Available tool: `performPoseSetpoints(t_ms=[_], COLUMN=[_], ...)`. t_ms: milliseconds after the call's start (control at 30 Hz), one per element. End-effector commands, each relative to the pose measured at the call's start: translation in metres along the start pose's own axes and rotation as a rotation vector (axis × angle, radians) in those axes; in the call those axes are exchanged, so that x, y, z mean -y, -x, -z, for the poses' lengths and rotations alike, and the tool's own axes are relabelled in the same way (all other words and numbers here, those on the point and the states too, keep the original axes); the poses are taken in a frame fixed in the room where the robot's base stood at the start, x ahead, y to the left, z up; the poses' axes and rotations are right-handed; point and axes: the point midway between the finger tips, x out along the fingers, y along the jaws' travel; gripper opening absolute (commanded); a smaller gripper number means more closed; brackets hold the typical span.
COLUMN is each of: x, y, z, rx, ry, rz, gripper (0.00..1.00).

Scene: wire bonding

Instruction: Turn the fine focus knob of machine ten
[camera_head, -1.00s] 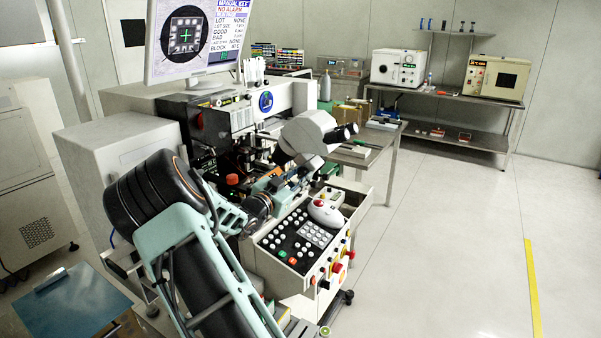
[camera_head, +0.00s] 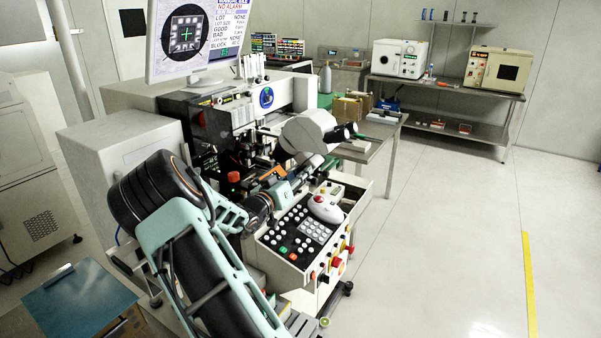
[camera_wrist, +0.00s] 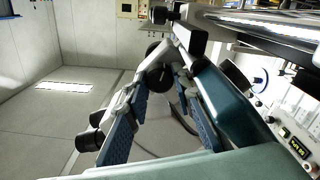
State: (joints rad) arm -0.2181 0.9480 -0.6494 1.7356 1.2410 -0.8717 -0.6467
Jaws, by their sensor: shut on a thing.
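The wire bonding machine (camera_head: 215,118) stands in the middle of the head view, with its white microscope (camera_head: 303,135) over the work area. My gripper (camera_head: 316,163) reaches in just below the microscope; its fingertips are small and partly hidden there. In the wrist view my gripper (camera_wrist: 160,75) has its two blue-padded fingers converging on a black round knob (camera_wrist: 158,76), which looks like the focus knob. The fingers are shut on it. Its far side is hidden. The dark eyepiece (camera_wrist: 88,140) shows at the lower left, beside the left finger.
The control panel (camera_head: 300,236) with buttons and a white mouse-like controller (camera_head: 325,209) lies just below my gripper. A monitor (camera_head: 195,40) stands above the machine. A side table (camera_head: 385,140) is behind. Open floor (camera_head: 440,240) lies to the right.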

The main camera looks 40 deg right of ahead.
Motion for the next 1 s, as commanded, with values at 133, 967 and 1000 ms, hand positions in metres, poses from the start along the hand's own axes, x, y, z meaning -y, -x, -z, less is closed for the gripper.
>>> performPoseSetpoints(t_ms=[133, 967, 1000], x=[-0.0001, 0.0012, 0.0013], y=[-0.0001, 0.0004, 0.0005], z=[0.0004, -0.0003, -0.0005], rx=[-0.001, 0.000, 0.000], ry=[0.013, 0.009, 0.001], rz=[0.000, 0.002, 0.002], gripper=[0.00, 0.40, 0.40])
